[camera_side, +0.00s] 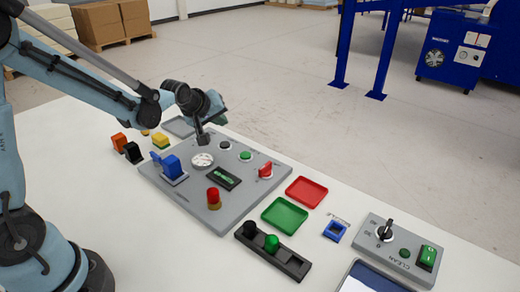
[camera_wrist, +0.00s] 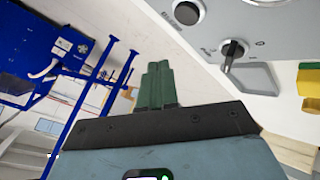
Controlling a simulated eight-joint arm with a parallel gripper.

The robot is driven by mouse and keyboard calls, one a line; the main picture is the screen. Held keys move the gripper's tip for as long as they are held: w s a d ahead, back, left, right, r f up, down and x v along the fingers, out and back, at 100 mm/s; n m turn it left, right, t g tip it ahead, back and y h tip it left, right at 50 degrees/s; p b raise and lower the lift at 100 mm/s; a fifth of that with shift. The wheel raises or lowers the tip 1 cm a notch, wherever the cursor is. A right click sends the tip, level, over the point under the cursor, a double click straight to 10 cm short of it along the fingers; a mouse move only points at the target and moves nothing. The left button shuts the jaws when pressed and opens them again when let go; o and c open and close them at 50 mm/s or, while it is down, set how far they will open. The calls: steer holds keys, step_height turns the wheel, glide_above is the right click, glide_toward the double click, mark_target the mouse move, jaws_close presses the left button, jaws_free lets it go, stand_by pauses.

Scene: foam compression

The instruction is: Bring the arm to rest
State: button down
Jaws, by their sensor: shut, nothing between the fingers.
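My gripper (camera_side: 221,120) is held in the air over the far edge of the grey control panel. Its green fingers are shut together and empty, and they show close up in the wrist view (camera_wrist: 158,84). The wrist view looks sideways, with the panel (camera_wrist: 270,18) at the top right. A black knob (camera_wrist: 232,54) and a dark round button (camera_wrist: 187,13) are on it, apart from the fingers. In the side view my arm stretches from the left edge across to the panel's far side.
The grey panel (camera_side: 200,217) carries a blue block (camera_side: 172,165), a red knob (camera_side: 214,196) and a red switch (camera_side: 266,170). Small colored blocks (camera_side: 119,141) lie at the left.

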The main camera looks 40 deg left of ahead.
steer(key=shift+r, duration=0.3)
steer(key=shift+s+d+r, duration=0.15)
steer(key=s+d+r+m, duration=0.1)
steer(key=s+d+m, duration=0.2)
steer(key=s, duration=0.3)
steer(key=s+d+r+m+g+h, duration=0.1)
steer(key=s+d+m, duration=0.1)
steer(key=s+m, duration=0.2)
steer(key=s+d+r+m+g+h, duration=0.1)
steer(key=s+d+r+m, duration=0.1)
steer(key=s, duration=0.7)
steer(key=shift+s+d+m, duration=0.15)
steer(key=shift+d+m, duration=0.7)
steer(key=shift+m, duration=0.35)
